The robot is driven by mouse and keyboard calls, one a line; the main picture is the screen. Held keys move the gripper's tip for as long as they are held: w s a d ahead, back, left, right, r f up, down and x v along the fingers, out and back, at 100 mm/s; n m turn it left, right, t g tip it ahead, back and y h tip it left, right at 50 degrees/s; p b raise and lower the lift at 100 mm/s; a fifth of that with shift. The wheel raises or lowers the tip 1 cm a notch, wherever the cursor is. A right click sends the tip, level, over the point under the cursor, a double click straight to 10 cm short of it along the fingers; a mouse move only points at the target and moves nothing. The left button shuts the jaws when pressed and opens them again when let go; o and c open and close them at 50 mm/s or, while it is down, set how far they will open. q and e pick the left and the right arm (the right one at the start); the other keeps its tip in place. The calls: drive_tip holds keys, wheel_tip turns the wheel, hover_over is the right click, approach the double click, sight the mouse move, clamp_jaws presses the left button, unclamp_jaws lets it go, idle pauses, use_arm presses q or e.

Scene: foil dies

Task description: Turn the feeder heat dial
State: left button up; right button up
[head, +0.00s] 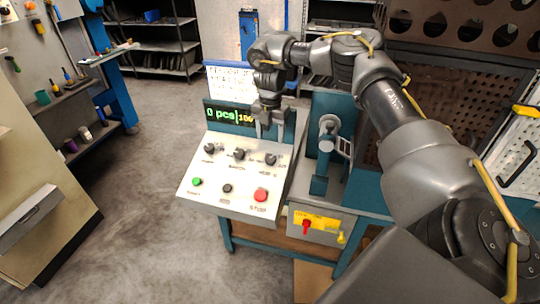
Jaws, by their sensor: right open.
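A light grey sloped control panel (222,207) stands in the centre with three dark dials in a row: a left dial (208,148), a middle dial (239,154) and a right dial (270,160). Their labels are too small to read surely, so I cannot tell which is the feeder heat dial. My right gripper (268,136) is open and empty, pointing down above and behind the right dial, apart from it. It covers part of the green-lit display (226,115). My left gripper is out of view.
Below the dials are a green button (197,182), a black button (227,188) and a red button (261,195). A teal press with a lever (327,150) stands close on the right. A yellow plate with a red switch (306,228) is below it. Open floor lies left.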

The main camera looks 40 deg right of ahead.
sight(270, 158)
wheel_tip(270, 158, down, 9)
drive_tip(key=shift+r+p, duration=0.2)
drive_tip(key=shift+p, duration=0.9)
drive_tip(key=shift+f, duration=0.7)
drive_tip(key=c, duration=1)
